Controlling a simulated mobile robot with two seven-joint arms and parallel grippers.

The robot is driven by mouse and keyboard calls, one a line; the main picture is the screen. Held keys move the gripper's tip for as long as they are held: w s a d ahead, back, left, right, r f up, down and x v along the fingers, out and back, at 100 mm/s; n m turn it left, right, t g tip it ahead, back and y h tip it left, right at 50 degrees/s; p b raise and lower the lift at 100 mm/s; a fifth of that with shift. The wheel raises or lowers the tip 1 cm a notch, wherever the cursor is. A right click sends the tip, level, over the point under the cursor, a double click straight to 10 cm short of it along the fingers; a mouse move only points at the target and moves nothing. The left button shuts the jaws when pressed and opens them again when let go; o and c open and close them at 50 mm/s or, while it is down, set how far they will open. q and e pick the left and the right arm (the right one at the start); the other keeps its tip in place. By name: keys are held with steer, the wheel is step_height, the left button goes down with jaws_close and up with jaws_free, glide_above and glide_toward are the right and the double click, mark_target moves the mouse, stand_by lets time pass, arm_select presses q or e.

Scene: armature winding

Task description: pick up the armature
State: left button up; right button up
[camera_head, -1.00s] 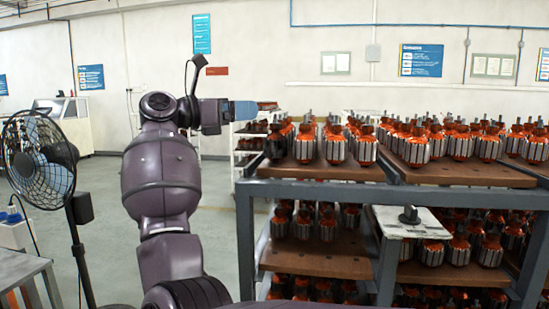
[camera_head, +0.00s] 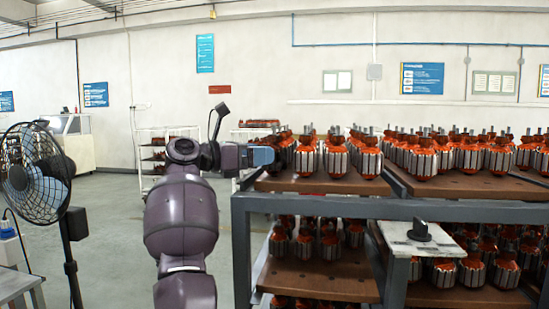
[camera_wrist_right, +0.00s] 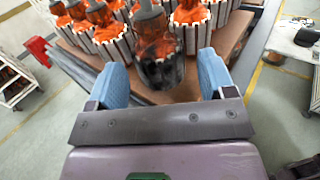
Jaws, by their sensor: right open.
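My right gripper (camera_head: 264,156) is at the left end of the rack's top shelf, at the height of the armatures. In the right wrist view my right gripper (camera_wrist_right: 163,66) is open, with one blue finger on each side of a dark, shadowed armature (camera_wrist_right: 160,72). I cannot tell whether either finger touches it. This armature stands upright near the shelf edge, and in the head view the gripper partly hides it. Other armatures (camera_head: 367,158) with orange windings and silver slotted cores stand close behind and beside it. My left gripper is not in view.
The grey-framed rack (camera_head: 330,206) has brown boards filled with armatures on several levels. A small pale plate with a black knob (camera_head: 419,231) juts from its front. A black fan (camera_head: 36,172) stands at the left. Open floor lies between fan and rack.

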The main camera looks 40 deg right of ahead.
steer(key=x, duration=0.5)
steer(key=shift+w+f, duration=0.2)
steer(key=shift+c, duration=0.2)
steer(key=c, duration=1)
